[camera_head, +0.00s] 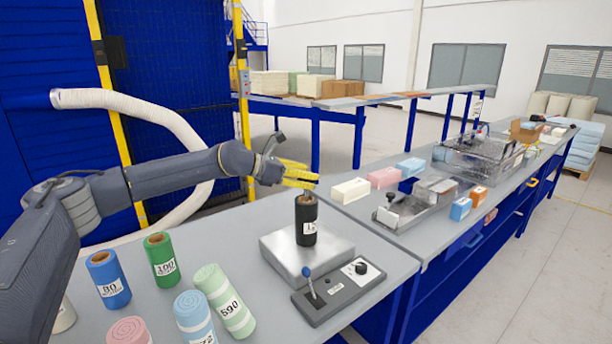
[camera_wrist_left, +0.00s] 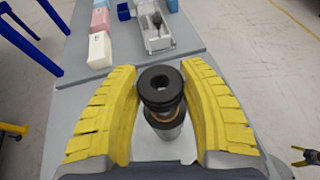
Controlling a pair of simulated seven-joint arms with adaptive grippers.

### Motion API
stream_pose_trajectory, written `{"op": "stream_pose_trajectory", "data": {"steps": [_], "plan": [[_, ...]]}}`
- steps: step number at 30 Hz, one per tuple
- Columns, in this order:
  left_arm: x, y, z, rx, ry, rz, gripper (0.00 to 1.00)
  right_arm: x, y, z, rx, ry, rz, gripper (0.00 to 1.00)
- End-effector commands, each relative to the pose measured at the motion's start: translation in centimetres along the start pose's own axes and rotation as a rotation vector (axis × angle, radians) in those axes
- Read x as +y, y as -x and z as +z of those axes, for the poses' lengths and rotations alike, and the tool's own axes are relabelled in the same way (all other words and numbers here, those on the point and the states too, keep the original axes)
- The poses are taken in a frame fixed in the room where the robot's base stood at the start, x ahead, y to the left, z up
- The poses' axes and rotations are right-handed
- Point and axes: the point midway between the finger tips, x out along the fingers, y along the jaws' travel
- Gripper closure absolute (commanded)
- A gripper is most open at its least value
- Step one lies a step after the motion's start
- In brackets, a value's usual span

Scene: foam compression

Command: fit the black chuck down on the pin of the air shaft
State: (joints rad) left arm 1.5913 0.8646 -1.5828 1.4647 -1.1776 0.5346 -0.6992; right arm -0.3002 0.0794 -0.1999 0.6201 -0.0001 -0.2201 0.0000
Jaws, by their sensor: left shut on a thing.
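My left gripper (camera_head: 301,176) is over the metal platform, its yellow fingers above a black roll (camera_head: 306,228) with a brown core and a white label. In the left wrist view the left gripper (camera_wrist_left: 160,80) is shut on the black chuck (camera_wrist_left: 160,98), a round black piece with a hole in its middle. The chuck is hard to make out in the head view. Below it, the wrist view shows part of the brown core and the roll. The chuck covers the pin of the air shaft, so I cannot tell whether they touch.
The roll stands on a metal platform (camera_head: 280,250) beside a control box (camera_head: 338,292) with a blue-knobbed lever. A small dark-and-yellow part (camera_wrist_left: 306,157), possibly my right gripper, shows at the wrist view's edge.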

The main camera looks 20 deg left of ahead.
Motion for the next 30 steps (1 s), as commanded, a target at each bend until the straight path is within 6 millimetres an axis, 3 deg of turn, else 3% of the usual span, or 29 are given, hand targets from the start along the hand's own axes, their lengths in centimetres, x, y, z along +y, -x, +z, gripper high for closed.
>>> {"op": "stream_pose_trajectory", "data": {"steps": [30], "plan": [[0.0, -1.0, -2.4, 0.000, 0.000, 0.000, 0.92, 0.0, 0.0, 0.0, 0.000, 0.000, 0.000, 0.11]]}}
